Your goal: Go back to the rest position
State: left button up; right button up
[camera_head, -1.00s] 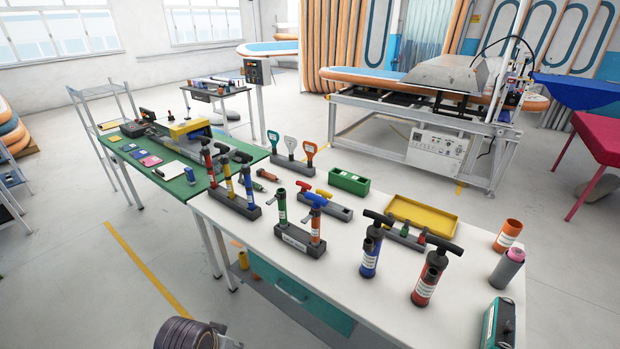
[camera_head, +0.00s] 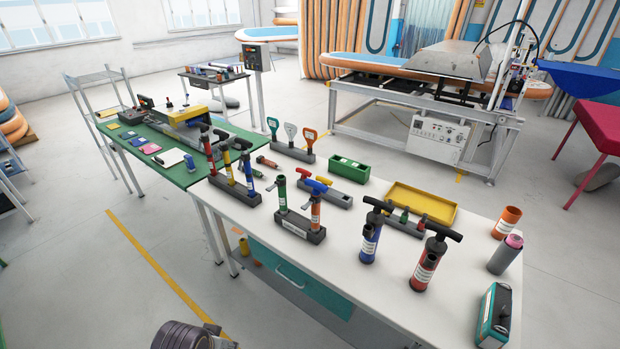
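Part of my own arm (camera_head: 188,336) shows at the bottom edge, left of the middle, in the head view. It is dark and rounded, low in front of the table and apart from it. The fingertips of my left gripper do not show. My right gripper is not in the view. The white table (camera_head: 340,262) holds hand pumps in front of me, among them a blue pump (camera_head: 370,240) and a red pump (camera_head: 426,266), both standing upright.
A rack with several coloured pumps (camera_head: 232,180) stands at the white table's left end. A yellow tray (camera_head: 420,203), a green box (camera_head: 349,171) and a teal box (camera_head: 494,314) also lie there. A green table (camera_head: 160,148) adjoins it. The floor (camera_head: 90,270) at left is clear.

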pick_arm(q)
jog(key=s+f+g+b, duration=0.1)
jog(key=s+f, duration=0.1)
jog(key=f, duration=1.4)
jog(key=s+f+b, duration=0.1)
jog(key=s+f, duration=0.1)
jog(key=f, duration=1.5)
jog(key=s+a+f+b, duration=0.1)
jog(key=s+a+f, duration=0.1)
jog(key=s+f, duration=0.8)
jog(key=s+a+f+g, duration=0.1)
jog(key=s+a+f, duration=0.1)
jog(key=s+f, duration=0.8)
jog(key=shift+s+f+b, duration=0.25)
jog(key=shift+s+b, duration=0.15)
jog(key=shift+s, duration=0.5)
